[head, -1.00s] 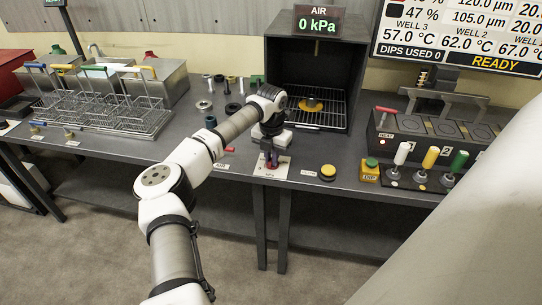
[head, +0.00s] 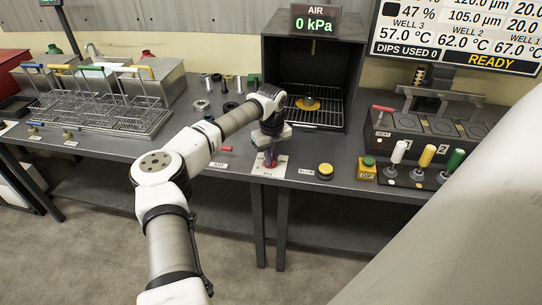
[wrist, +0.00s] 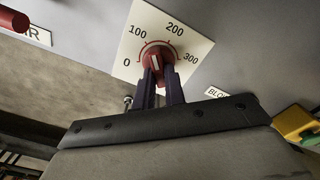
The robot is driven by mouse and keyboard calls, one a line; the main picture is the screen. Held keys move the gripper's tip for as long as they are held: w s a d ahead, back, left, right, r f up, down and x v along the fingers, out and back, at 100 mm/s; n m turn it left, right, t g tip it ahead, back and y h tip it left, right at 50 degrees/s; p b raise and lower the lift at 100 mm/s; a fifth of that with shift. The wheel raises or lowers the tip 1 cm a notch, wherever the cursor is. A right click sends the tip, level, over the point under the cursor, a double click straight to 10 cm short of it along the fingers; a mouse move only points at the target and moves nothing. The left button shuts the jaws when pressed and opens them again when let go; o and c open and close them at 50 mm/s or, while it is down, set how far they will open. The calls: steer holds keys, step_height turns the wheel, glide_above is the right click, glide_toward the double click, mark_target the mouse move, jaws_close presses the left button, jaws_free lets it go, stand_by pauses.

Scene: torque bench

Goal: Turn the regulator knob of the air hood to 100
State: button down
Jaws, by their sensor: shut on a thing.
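The red regulator knob (wrist: 157,55) sits at the middle of a white dial plate (wrist: 178,28) marked 0, 100, 200 and 300 in the wrist view. My gripper (wrist: 160,72) is shut on the knob, with its two dark fingers on either side. A pale pointer mark shows between the fingers, but its exact reading is hard to tell. In the head view my gripper (head: 270,160) reaches down to the dial plate (head: 258,170) on the bench front. The air hood (head: 343,62) stands behind it, and its AIR display (head: 316,20) reads 0 kPa.
A red handle (head: 227,149) lies left of the plate. A yellow button (head: 325,171) is to the right, with the yellow box (head: 367,171) and several coloured handles beyond. Loose metal parts stand behind my arm. Wire baskets (head: 105,112) are at the left.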

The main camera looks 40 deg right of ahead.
steer(key=shift+w+d+r+n, duration=0.1)
steer(key=shift+d+n, duration=0.05)
steer(key=shift+n, duration=1.75)
steer(key=c, duration=1.5)
jaws_free()
steer(key=shift+o, duration=0.2)
step_height(320, 180, up, 14)
steer(key=b, duration=0.2)
